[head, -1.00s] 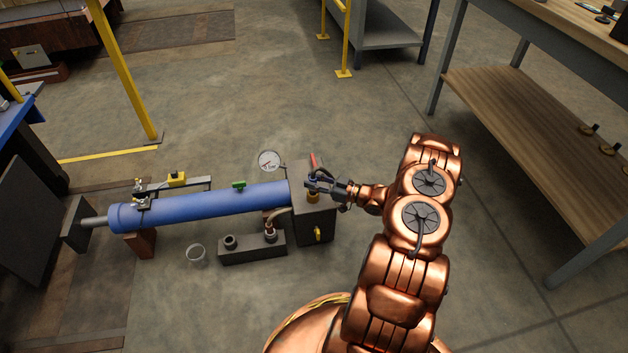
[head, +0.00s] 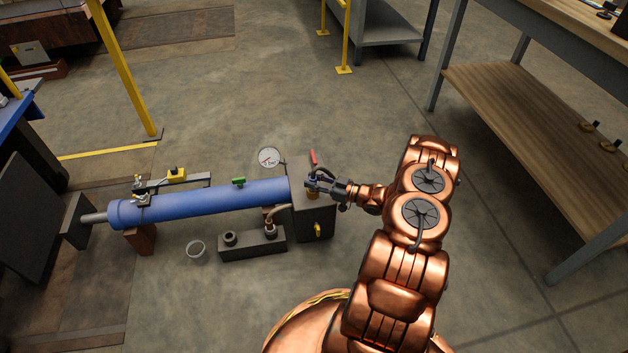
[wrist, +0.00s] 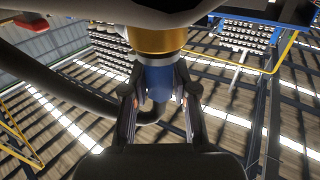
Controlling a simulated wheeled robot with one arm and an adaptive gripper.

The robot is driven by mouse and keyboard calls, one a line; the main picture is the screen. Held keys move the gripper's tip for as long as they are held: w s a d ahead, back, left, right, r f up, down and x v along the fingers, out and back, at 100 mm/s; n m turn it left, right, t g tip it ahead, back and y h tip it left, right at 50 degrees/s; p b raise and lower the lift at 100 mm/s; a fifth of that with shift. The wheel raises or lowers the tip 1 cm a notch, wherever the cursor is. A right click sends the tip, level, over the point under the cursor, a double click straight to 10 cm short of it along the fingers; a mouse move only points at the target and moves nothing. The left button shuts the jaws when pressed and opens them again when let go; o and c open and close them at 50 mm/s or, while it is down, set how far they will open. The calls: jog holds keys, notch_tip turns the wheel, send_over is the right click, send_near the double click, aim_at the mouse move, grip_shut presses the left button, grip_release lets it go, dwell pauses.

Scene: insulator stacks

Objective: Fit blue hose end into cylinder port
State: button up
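The blue cylinder (head: 205,205) lies across the floor, with a dark grey block (head: 314,222) at its right end. My gripper (head: 315,184) is over this block. In the wrist view its fingers (wrist: 160,98) stand on both sides of the blue hose end (wrist: 160,80) and appear closed on it. The hose end lines up with a brass collar (wrist: 157,40) and seems to touch it; I cannot tell how deep it sits. The brass port (head: 312,196) shows just below my gripper in the head view. The black hose (wrist: 60,88) curves away to the left.
A pressure gauge (head: 269,157) and a red lever (head: 313,157) stand behind the block. A wooden-shelved bench (head: 540,130) stands right.

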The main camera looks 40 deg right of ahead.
jog(key=o, duration=0.5)
jog(key=v, duration=1.2)
dwell(0.4)
